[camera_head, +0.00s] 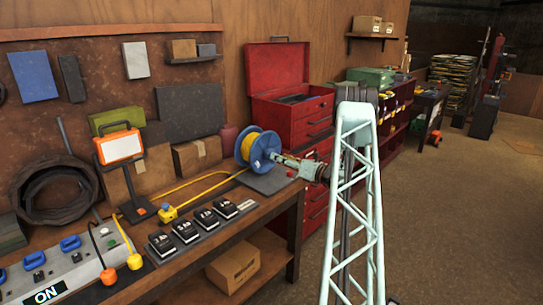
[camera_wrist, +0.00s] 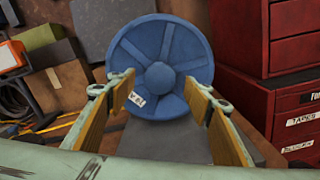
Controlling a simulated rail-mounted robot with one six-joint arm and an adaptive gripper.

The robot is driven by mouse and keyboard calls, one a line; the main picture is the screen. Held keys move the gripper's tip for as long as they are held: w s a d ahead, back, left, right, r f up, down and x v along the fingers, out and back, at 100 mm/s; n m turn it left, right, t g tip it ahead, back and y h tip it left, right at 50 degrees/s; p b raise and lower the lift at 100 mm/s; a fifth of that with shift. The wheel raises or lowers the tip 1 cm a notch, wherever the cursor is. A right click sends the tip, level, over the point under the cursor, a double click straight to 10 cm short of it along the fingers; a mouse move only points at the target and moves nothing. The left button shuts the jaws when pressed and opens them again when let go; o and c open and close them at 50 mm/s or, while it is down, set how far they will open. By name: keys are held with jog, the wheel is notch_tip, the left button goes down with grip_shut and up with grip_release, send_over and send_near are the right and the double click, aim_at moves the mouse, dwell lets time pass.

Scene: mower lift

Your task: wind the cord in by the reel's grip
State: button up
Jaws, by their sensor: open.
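The blue reel (camera_head: 262,148) stands upright on a grey base (camera_head: 270,181) at the bench's right end. Yellow cord (camera_head: 246,150) is wound on it, and a length runs left along the bench to a yellow plug-like piece (camera_head: 167,212). My gripper (camera_head: 280,158) is at the reel's right face. In the wrist view the reel's spoked face (camera_wrist: 160,50) is straight ahead, its round hub (camera_wrist: 160,76) between the open fingers of my gripper (camera_wrist: 160,90). A small white label shows by the left finger. I cannot make out a separate grip on the reel.
A red tool chest (camera_head: 300,115) stands close to the right of the reel. A cardboard box (camera_head: 196,154) and an orange-framed lamp (camera_head: 120,146) are to its left. Several black blocks (camera_head: 185,231) line the bench's front. The floor at right is clear.

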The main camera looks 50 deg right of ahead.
aim_at(261, 151)
jog(key=shift+w+d, duration=0.2)
jog(key=shift+w, duration=1.45)
jog(key=shift+w+d, duration=0.15)
jog(key=shift+w, duration=1.45)
jog(key=shift+c, duration=0.2)
jog(key=c, duration=1.1)
